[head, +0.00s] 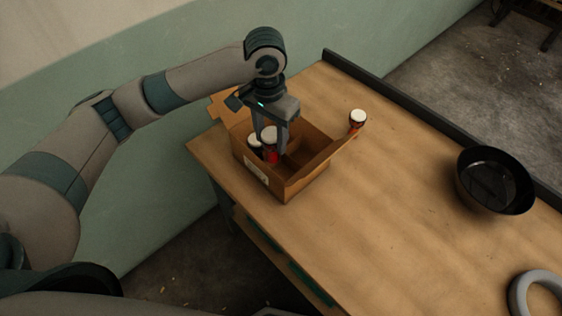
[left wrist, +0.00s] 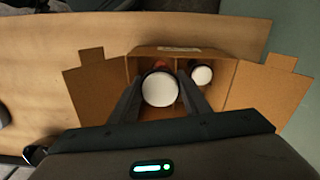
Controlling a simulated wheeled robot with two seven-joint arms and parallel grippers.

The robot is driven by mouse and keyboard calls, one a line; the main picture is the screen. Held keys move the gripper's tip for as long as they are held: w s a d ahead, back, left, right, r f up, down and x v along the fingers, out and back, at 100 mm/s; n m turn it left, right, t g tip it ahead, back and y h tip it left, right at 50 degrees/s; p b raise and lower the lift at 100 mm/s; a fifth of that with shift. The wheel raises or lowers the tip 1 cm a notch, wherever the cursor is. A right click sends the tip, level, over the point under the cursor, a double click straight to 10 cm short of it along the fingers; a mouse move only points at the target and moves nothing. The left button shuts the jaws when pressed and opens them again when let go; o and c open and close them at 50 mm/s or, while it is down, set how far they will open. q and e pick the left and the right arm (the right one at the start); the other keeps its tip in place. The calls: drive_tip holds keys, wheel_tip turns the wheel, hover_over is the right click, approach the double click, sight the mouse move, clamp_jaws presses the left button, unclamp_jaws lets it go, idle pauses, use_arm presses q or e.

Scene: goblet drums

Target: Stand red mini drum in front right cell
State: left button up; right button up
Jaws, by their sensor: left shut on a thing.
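An open cardboard box (head: 318,172) with cells stands at the table's left end, its flaps spread. My left gripper (head: 271,146) reaches down into it and is shut on a red mini drum (head: 271,156) with a white head. In the left wrist view the held drum (left wrist: 160,89) is between the fingers, head toward the camera. I cannot tell whether its foot touches the box floor. A dark drum with a white head (head: 254,142) stands beside it in the box; it also shows in the left wrist view (left wrist: 202,75). My right gripper is not in view.
Another small drum with a white head and reddish body (head: 357,119) stands on the table (head: 400,200) just beyond the box's right flap. A black bowl (head: 494,181) and a grey ring (head: 537,294) are at the right. The middle of the table is clear.

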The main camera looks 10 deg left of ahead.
use_arm(q)
drive_tip(key=w+d+f+m, duration=0.2)
drive_tip(key=f, duration=0.1)
drive_tip(key=shift+w+d+f, duration=0.1)
drive_tip(key=shift+w+d, duration=0.05)
drive_tip(key=shift+d, duration=0.1)
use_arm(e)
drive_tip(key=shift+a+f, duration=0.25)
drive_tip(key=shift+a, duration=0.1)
use_arm(q)
wheel_tip(320, 180, down, 6)
drive_tip(key=p, duration=0.1)
drive_tip(key=shift+f, duration=0.15)
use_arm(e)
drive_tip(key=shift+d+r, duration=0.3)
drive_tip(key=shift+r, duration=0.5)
use_arm(q)
drive_tip(key=shift+f, duration=0.1)
